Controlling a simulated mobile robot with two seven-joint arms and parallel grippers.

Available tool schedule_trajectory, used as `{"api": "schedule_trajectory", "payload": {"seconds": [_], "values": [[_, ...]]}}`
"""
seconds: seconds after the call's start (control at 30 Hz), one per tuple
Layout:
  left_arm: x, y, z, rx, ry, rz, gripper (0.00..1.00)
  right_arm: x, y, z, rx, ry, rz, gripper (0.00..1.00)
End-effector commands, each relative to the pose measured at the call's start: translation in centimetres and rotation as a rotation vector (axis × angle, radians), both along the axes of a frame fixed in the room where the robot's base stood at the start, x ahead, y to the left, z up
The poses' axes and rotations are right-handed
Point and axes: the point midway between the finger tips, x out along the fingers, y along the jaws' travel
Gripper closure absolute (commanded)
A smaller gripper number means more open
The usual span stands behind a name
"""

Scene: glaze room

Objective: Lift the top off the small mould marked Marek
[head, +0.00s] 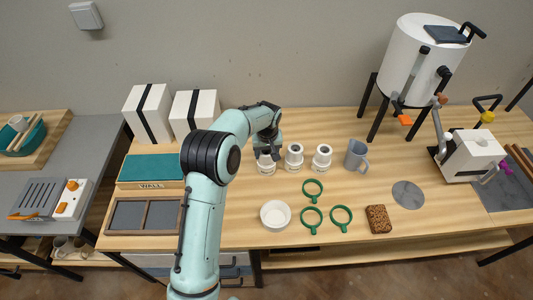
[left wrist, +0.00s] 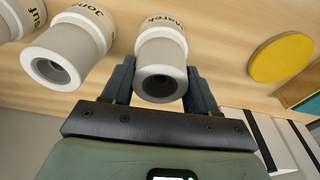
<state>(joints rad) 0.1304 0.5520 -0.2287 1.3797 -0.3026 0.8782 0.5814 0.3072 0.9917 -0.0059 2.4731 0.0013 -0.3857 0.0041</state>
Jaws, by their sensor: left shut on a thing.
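The small mould marked Marek (left wrist: 162,40) is a pale cylinder with a grey band and a white top with a dark round hole. In the head view it stands at the left end of a row of similar moulds (head: 266,168), partly hidden by my gripper. My left gripper (left wrist: 162,75) is shut on the top of the Marek mould, one finger on each side. It also shows in the head view (head: 265,149). I see no clear gap between top and body. My right gripper is not in view.
Two similar moulds (head: 294,158) (head: 322,158) stand close on the right, with a grey mug (head: 356,155) beyond. A white bowl (head: 275,215) and green rings (head: 312,188) lie in front. Strapped white boxes (head: 194,108) and a teal box (head: 150,170) stand left. A yellow disc (left wrist: 281,57) shows in the wrist view.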

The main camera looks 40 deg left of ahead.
Motion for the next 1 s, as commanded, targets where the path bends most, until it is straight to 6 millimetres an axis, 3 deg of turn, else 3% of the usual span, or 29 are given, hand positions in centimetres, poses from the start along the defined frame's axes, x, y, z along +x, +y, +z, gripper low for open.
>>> {"api": "schedule_trajectory", "payload": {"seconds": [0.23,0.7,0.83,1.0], "values": [[0.2,0.0,2.6,0.001,-0.006,0.001,0.73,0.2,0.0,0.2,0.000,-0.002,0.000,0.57],[0.2,0.0,15.7,0.000,-0.008,0.000,0.73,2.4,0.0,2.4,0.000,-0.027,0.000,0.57],[0.2,0.0,18.1,0.001,-0.006,-0.001,0.73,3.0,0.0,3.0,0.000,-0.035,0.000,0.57],[0.1,0.0,19.8,0.000,-0.003,-0.001,0.73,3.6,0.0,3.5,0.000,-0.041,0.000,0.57]]}}
